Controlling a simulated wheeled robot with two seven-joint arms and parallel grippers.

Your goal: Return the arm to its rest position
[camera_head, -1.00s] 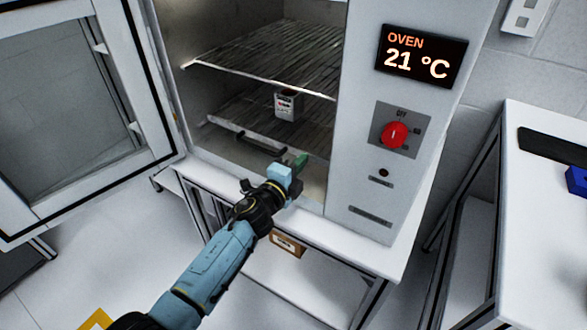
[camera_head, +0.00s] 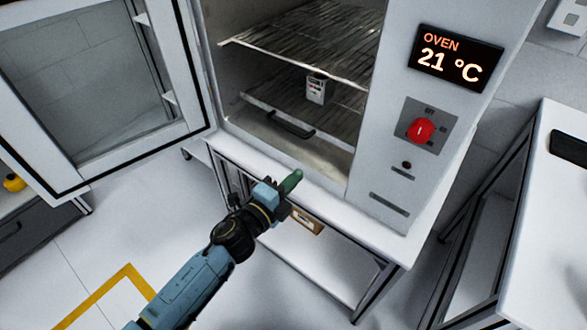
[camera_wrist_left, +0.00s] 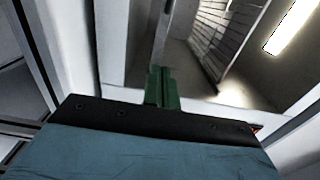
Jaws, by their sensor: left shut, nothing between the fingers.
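My left gripper (camera_head: 291,181) has green fingers that are shut with nothing between them. It is in front of the open oven, over the front edge of the oven's table, outside the chamber. In the left wrist view the shut green fingers (camera_wrist_left: 161,88) point toward the oven opening. The oven (camera_head: 388,150) reads 21 °C and has a red knob. A small grey-white device (camera_head: 316,90) with a dark display sits inside on the lower rack. My right gripper is not in view.
The oven door (camera_head: 105,95) stands wide open on the left. A white table (camera_head: 535,230) with a dark flat item (camera_head: 569,147) stands at the right. A yellow object (camera_head: 13,182) is on a bench at far left. Floor at lower left is clear.

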